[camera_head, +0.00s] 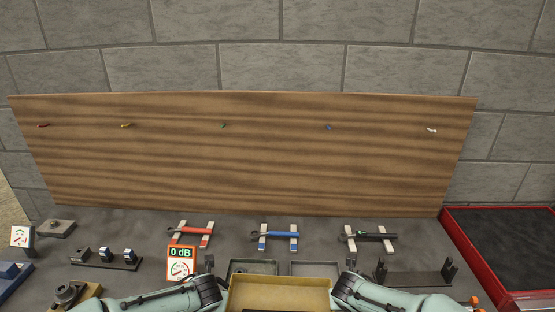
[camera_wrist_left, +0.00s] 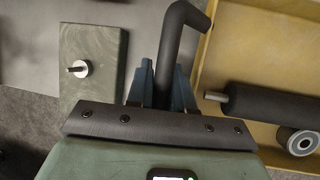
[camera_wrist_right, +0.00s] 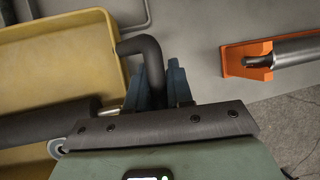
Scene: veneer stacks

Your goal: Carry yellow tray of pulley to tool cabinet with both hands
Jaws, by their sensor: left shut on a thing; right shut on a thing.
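The yellow tray (camera_head: 279,292) is at the bottom middle of the head view, between my two arms. Its inside also shows in the left wrist view (camera_wrist_left: 285,45) and the right wrist view (camera_wrist_right: 60,60). A dark roller (camera_wrist_left: 265,105) and a grey wheel (camera_wrist_left: 299,141), likely the pulley, lie in it. My left gripper (camera_wrist_left: 163,80) is shut on the tray's dark bent handle (camera_wrist_left: 180,25). My right gripper (camera_wrist_right: 158,80) is shut on the other dark handle (camera_wrist_right: 143,45). A red cabinet with a dark top (camera_head: 505,225), likely the tool cabinet, stands at the right.
A grey bench (camera_head: 140,225) lies ahead, with red (camera_head: 190,233), blue (camera_head: 276,235) and dark tools (camera_head: 369,237) on rests. A black bracket (camera_head: 417,275) stands right of the tray. A 0 dB meter (camera_head: 181,265) stands left. A wooden board (camera_head: 245,155) rises behind.

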